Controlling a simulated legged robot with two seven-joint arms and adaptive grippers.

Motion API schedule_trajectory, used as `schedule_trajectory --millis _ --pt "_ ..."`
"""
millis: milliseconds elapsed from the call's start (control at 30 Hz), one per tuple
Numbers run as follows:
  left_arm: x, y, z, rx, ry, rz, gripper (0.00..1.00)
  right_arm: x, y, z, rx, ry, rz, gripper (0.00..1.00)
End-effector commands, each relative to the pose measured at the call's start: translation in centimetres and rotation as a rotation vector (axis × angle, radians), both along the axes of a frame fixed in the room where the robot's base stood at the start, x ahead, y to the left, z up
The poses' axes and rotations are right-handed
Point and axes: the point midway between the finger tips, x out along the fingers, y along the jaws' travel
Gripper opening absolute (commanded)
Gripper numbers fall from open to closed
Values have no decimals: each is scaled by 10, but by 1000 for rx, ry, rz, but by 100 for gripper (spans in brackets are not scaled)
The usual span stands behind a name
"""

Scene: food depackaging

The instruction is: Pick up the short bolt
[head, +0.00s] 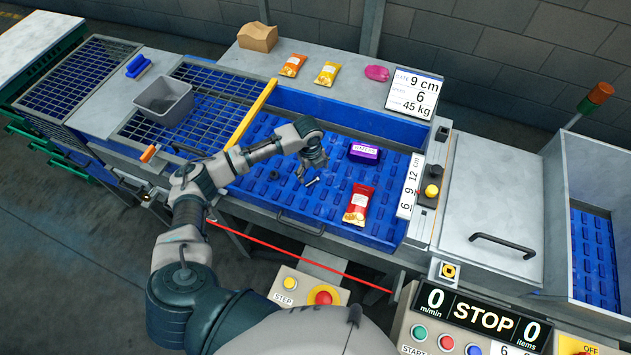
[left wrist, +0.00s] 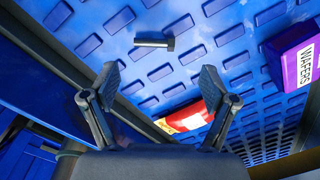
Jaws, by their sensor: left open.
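The short bolt (head: 313,181) is small and grey and lies on the blue studded belt (head: 270,205). In the left wrist view the bolt (left wrist: 153,43) lies crosswise beyond the fingertips, with its head to the right. My left gripper (head: 309,173) is just above the belt beside the bolt. In the left wrist view my left gripper (left wrist: 158,78) has its fingers spread wide, with nothing between them. The bolt is apart from both fingers. My right gripper is not in these views.
A purple wafers pack (head: 364,152) and a red snack bag (head: 357,205) lie on the belt to the right of my gripper. A grey bin (head: 164,101) stands at the left on the grating. A yellow bar (head: 251,114) crosses the belt's left end.

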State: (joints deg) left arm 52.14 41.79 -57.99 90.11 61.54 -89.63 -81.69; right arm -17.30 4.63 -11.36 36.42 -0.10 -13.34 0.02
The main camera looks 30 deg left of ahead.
Motion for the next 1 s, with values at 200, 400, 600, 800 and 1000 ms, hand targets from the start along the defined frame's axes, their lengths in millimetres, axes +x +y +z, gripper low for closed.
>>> schedule_trajectory --millis 200,400,600,800,1000 --pt "0 3 -21 -1 2 1 85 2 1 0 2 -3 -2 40" --pt "2 2 -51 0 2 0 85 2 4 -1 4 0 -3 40" --pt "2 -1 -57 2 0 -1 85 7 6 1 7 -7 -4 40" --pt "2 2 -57 1 -1 0 65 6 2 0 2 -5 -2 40" --pt "2 3 -57 -1 -1 0 21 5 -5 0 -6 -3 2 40"
